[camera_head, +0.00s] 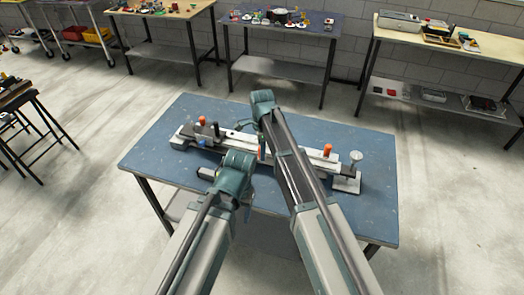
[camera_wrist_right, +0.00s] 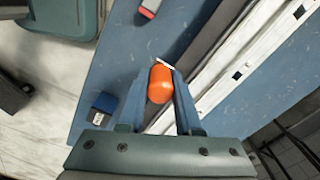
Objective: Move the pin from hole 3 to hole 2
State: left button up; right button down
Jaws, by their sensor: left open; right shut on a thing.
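The long pale fixture (camera_head: 300,158) lies across the blue table, with an orange-topped pin (camera_head: 202,120) upright near its left end and another (camera_head: 327,149) near its right end. My right gripper (camera_wrist_right: 161,72) is shut on an orange pin (camera_wrist_right: 161,85), its fingers on either side of the orange part. In the head view my right gripper (camera_head: 262,138) is over the middle of the fixture, with some orange showing below it. My left gripper (camera_head: 240,178) is open, in front of the fixture; its fingers are mostly hidden. Hole numbers cannot be read, and the held pin's lower end is hidden.
The blue table (camera_head: 370,205) has free room at its right and front left. A small dark-and-pale block (camera_head: 207,173) lies left of my left gripper. A round-topped metal post (camera_head: 355,157) stands at the fixture's right end. Other tables stand behind.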

jog(key=shift+r+p, duration=2.75)
jog(key=shift+r, duration=0.25)
jog(key=shift+f, duration=0.15)
